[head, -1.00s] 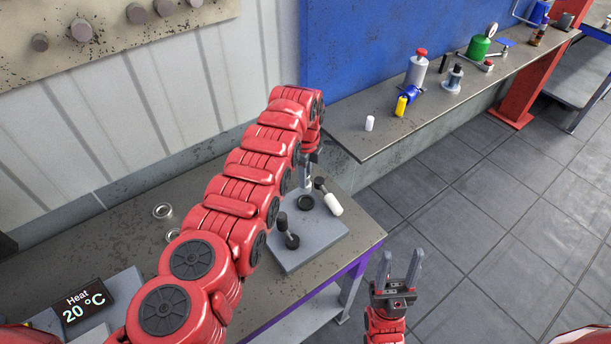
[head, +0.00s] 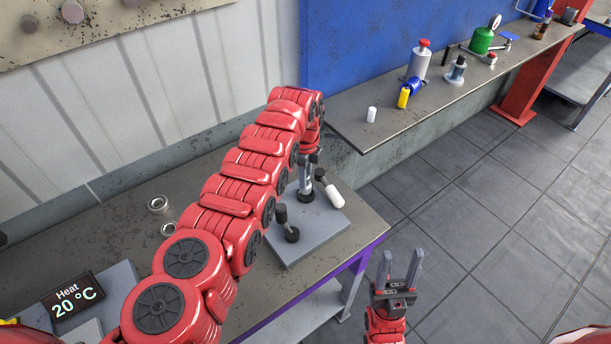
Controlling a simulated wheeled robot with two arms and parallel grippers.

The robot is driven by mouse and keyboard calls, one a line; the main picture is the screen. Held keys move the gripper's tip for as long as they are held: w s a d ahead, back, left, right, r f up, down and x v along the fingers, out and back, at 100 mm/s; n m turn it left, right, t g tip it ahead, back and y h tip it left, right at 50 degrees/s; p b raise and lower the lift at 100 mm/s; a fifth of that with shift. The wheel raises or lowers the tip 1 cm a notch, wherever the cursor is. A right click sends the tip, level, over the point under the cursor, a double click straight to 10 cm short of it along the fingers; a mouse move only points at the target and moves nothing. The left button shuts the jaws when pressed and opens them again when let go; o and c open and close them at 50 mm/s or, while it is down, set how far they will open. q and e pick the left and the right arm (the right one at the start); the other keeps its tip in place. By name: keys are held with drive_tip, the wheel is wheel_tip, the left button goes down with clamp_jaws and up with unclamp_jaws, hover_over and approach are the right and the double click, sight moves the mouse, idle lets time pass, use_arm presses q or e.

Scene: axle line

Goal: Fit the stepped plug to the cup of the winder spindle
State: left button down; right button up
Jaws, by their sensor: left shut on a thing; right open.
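My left gripper (head: 309,158) is at the grey plate on the bench, partly hidden by my own red arm. It is shut on a pale metal piece, seemingly the stepped plug (head: 306,178), held roughly upright. Its lower end meets or stands just over a dark round cup (head: 306,197), seemingly the spindle's cup. I cannot tell whether it is seated inside. My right gripper (head: 400,270) is open and empty, above the floor.
The grey plate (head: 318,237) rests near the bench's right edge. Two metal rings (head: 158,204) lie at the left, behind a heat display (head: 73,295). A rear shelf (head: 385,135) holds a white cylinder (head: 371,115), a yellow-blue item (head: 405,96) and bottles.

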use_arm(q)
drive_tip(key=shift+f, duration=0.2)
idle(0.3)
drive_tip(key=shift+f+b, duration=0.95)
drive_tip(key=shift+b, duration=0.3)
drive_tip(key=c, duration=0.6)
unclamp_jaws()
drive_tip(key=shift+r, duration=0.1)
drive_tip(key=r+b, duration=0.2)
drive_tip(key=r, duration=0.9)
drive_tip(key=shift+d+r+b, duration=0.2)
drive_tip(key=shift+b, duration=0.15)
drive_tip(key=r+p, duration=0.2)
drive_tip(key=r, duration=0.1)
drive_tip(key=r+p, duration=0.2)
drive_tip(key=p, duration=0.1)
drive_tip(key=shift+a+r+p, duration=0.2)
drive_tip(key=shift+r+p, duration=0.1)
drive_tip(key=shift+r, duration=0.1)
